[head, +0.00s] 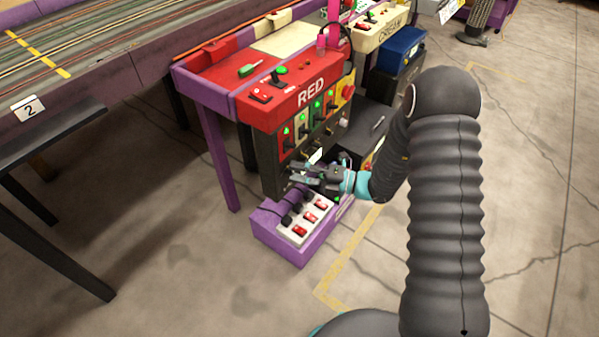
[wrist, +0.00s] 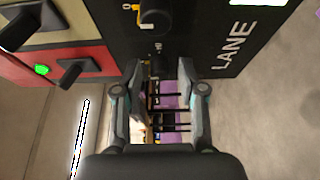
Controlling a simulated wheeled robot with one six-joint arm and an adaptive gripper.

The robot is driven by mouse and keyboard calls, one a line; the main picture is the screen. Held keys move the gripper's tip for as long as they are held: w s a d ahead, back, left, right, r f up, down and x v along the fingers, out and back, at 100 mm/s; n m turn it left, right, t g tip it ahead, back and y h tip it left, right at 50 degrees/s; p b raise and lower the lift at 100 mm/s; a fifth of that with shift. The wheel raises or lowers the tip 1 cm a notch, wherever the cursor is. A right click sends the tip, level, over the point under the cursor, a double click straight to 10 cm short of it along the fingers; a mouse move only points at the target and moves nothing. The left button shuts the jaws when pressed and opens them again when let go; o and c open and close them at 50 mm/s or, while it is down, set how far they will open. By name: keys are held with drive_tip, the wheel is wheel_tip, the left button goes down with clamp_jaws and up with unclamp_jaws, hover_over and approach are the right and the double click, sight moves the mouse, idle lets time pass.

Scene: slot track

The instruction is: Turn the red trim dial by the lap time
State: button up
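The red station (head: 310,95) carries a dark side panel with several coloured plates, black knobs or levers and green lights. In the wrist view a red plate (wrist: 100,62) bears a black lever-like control (wrist: 78,72) and a green light, left of my gripper. In the head view my gripper (head: 308,174) is by the panel's lower part. No lap time is readable.
A purple box (head: 275,232) with a white switch strip (head: 306,218) stands on the floor below my gripper. Purple table legs (head: 217,160) stand at left. A cream station (head: 378,35) and blue box (head: 400,48) are behind. Open floor lies right.

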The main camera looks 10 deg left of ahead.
drive_tip(key=d, duration=1.2)
idle(0.6)
